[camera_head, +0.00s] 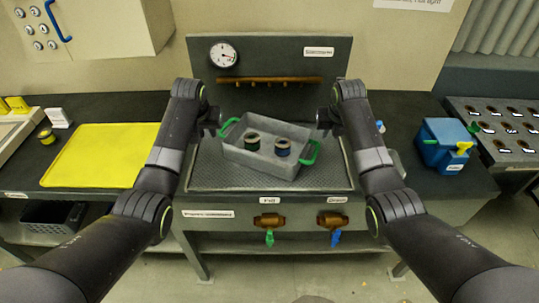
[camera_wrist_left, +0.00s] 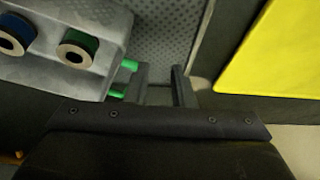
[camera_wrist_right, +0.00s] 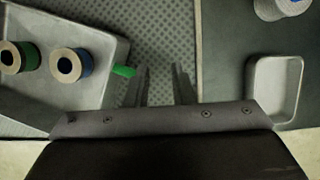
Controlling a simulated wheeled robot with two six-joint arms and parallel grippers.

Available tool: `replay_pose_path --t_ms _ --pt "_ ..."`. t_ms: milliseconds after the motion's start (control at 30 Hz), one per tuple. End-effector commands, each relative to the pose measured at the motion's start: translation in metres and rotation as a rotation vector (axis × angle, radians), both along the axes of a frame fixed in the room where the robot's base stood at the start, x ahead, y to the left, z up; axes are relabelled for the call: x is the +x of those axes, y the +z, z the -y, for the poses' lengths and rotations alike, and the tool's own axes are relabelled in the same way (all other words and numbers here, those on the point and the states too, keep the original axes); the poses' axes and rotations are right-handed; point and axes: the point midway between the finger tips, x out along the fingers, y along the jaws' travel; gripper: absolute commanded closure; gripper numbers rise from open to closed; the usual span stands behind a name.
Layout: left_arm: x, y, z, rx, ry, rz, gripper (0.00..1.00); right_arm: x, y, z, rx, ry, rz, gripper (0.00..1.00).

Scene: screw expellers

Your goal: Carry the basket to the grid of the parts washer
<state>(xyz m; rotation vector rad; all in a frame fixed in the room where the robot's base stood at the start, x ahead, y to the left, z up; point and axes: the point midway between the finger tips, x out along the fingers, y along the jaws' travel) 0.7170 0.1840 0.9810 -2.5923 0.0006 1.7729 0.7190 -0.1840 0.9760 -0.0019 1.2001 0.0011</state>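The grey basket (camera_head: 262,158) with two green handles is over the perforated grid (camera_head: 215,178) of the parts washer, turned slightly; it appears to rest there. A green ringed part (camera_head: 252,142) and a blue ringed part (camera_head: 282,148) stand in it. My left gripper (camera_head: 216,130) is beside the left handle (camera_head: 228,126). In the left wrist view its fingers (camera_wrist_left: 160,86) are apart, with the handle left of them. My right gripper (camera_head: 324,128) is near the right handle (camera_head: 312,153). In the right wrist view its fingers (camera_wrist_right: 164,86) are apart, and the handle is left of them.
A back panel with a gauge (camera_head: 223,54) and brown pipe (camera_head: 268,80) rises behind the grid. Two valves (camera_head: 270,221) are on the front. A yellow mat (camera_head: 95,157) lies left. A blue box (camera_head: 446,145) and a holed rack (camera_head: 497,125) stand right.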

Motion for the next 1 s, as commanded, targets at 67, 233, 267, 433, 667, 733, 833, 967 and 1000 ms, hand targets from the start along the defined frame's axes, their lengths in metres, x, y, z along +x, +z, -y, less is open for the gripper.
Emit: replay_pose_path --t_ms 67,233,267,433,667,733,833,967,1000 --pt "-0.002 0.008 0.0 0.0 0.0 0.002 0.78 0.0 0.0 0.0 0.0 0.0 0.0 0.78" --pt "-0.012 0.035 0.0 0.0 0.0 0.005 0.78 0.0 0.0 0.0 0.0 0.0 0.0 0.78" --pt "-0.014 0.04 0.0 0.0 0.0 0.005 0.78 0.0 0.0 0.0 0.0 0.0 0.0 0.78" --pt "-0.027 0.073 0.0 -0.001 -0.001 0.005 0.78 0.0 0.0 0.0 0.0 0.0 0.0 0.78" --pt "-0.039 0.101 0.0 0.0 0.0 0.002 0.78 0.0 0.0 0.0 0.0 0.0 0.0 0.78" --pt "-0.041 0.105 0.0 0.0 0.0 0.0 0.78 0.0 0.0 0.0 0.0 0.0 0.0 0.78" --pt "-0.042 0.107 0.0 0.0 0.0 0.0 0.78 -0.001 0.004 0.0 0.0 0.0 0.001 0.78" --pt "-0.042 0.107 0.0 0.0 0.0 0.0 0.78 -0.005 0.017 0.0 0.0 0.0 0.004 0.78" --pt "-0.042 0.107 0.0 0.0 0.0 0.0 0.78 -0.008 0.022 0.0 0.0 0.0 0.004 0.78"
